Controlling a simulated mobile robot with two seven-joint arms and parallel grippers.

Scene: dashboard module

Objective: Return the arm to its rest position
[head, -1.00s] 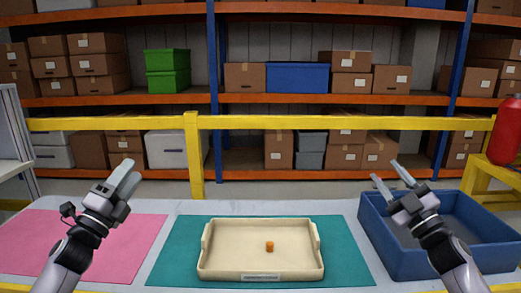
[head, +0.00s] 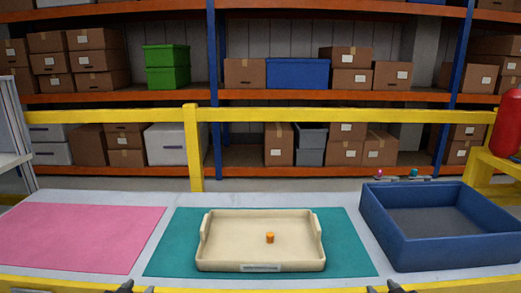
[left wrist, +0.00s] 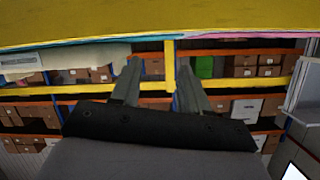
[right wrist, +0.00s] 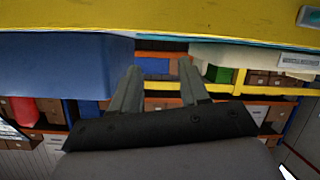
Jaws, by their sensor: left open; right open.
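My left gripper (head: 135,289) barely shows at the bottom edge of the head view, low in front of the table. Its two fingers stand apart with nothing between them in the left wrist view (left wrist: 158,88). My right gripper (head: 384,289) also barely shows at the bottom edge of the head view. Its fingers are apart and empty in the right wrist view (right wrist: 160,92). Both arms are otherwise out of the head view. A beige tray (head: 212,258) sits on a teal mat (head: 345,255), with a small orange cylinder (head: 270,238) inside it.
A blue bin (head: 440,253) stands at the table's right; its visible floor looks empty. Small pink (head: 379,174) and teal (head: 414,174) items show behind it. A pink mat (head: 75,237) lies clear at left. A yellow rail (head: 330,115) and shelves stand behind.

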